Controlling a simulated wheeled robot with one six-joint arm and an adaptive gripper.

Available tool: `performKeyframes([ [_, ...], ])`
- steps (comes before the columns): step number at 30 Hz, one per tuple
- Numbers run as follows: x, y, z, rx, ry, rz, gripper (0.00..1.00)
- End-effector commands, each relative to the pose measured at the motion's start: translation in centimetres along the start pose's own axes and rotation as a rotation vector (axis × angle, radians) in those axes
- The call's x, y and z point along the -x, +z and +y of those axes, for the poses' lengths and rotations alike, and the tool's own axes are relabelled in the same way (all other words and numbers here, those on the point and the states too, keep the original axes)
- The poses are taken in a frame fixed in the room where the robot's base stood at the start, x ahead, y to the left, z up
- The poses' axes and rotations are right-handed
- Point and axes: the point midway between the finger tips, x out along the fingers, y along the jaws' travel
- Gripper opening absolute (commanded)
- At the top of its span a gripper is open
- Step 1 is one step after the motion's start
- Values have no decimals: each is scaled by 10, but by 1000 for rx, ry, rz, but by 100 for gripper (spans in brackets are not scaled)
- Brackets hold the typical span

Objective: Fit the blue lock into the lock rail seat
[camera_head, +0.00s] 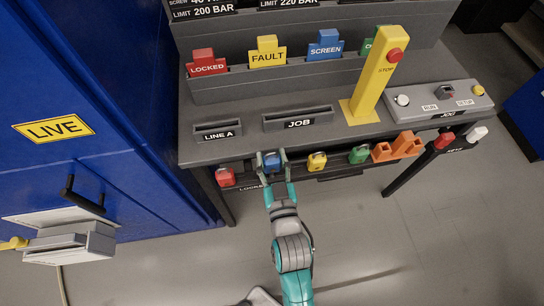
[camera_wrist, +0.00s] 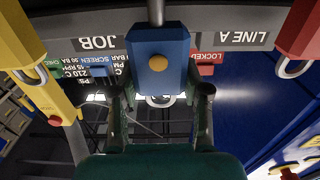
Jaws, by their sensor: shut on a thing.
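The blue lock (camera_head: 272,161) is at the rail under the table's front edge, between a red lock (camera_head: 225,176) and a yellow lock (camera_head: 317,161). In the wrist view the blue lock (camera_wrist: 157,48) has a yellow round spot, with a metal shackle beneath it in the picture. My gripper (camera_head: 271,168) is shut on the blue lock, one finger on each side; it also shows in the wrist view (camera_wrist: 160,94). The lock rail (camera_head: 340,177) is dark and partly hidden by locks and my gripper. I cannot tell whether the blue lock is seated.
A green lock (camera_head: 359,154) and an orange block (camera_head: 397,147) are further right along the rail. The grey table (camera_head: 225,152) carries LINE A and JOB slots and a yellow STOP post (camera_head: 378,75). A blue cabinet (camera_head: 70,85) stands left. Open floor lies in front.

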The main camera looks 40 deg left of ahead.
Motion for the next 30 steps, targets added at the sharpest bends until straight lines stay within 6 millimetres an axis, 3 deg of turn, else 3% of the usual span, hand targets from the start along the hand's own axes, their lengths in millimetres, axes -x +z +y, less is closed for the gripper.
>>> performKeyframes([
  [30,0,30,0,0,0,1,6],
])
